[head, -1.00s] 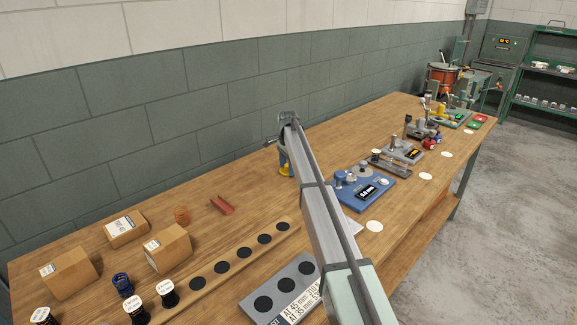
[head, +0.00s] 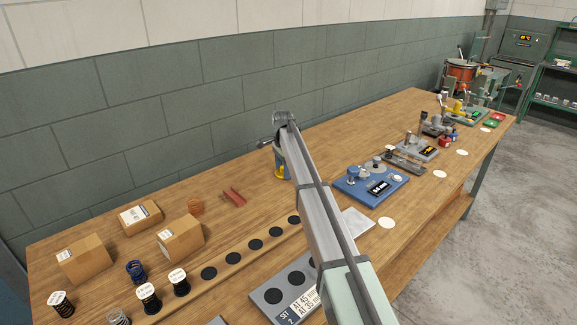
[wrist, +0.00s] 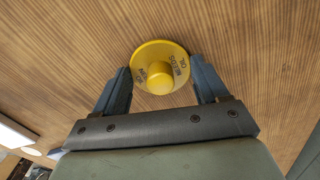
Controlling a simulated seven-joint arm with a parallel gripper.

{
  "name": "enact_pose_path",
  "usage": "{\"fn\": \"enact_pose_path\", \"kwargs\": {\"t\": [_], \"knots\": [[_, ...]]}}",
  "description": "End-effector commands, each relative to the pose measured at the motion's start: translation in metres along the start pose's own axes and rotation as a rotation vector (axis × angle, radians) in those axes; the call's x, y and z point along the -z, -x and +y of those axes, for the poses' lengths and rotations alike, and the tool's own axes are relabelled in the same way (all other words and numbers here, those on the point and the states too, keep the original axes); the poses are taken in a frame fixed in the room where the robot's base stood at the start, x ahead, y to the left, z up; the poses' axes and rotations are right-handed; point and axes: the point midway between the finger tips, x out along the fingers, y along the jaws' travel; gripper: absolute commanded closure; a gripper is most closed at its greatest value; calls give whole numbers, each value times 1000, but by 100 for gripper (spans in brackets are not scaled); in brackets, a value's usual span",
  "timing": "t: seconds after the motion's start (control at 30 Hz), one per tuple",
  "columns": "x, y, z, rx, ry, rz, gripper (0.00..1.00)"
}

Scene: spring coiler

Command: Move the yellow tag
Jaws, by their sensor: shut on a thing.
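The yellow tag (wrist: 160,67) is a round disc with a raised knob and dark lettering that includes "NEEDS OIL". My gripper (wrist: 163,84) is shut on it, with one blue-grey finger on each side. In the head view the tag (head: 281,175) shows as a small yellow patch under my gripper (head: 280,168), towards the wall side of the bench. My arm hides part of the bench to its right. I cannot tell whether the tag touches the wood or hangs just above it.
A red bracket (head: 234,197) and an orange spring (head: 195,205) lie left of the gripper. Cardboard boxes (head: 84,262) stand farther left. A blue device with a display (head: 370,184) stands to the right. Bare wood (head: 325,140) lies behind, along the wall.

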Motion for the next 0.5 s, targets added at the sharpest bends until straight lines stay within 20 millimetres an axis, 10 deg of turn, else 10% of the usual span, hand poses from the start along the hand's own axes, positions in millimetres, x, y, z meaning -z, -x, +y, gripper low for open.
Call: {"fn": "enact_pose_path", "kwargs": {"t": [0.5], "knots": [[-48, 0, 16, 0, 1, 0, 57]]}}
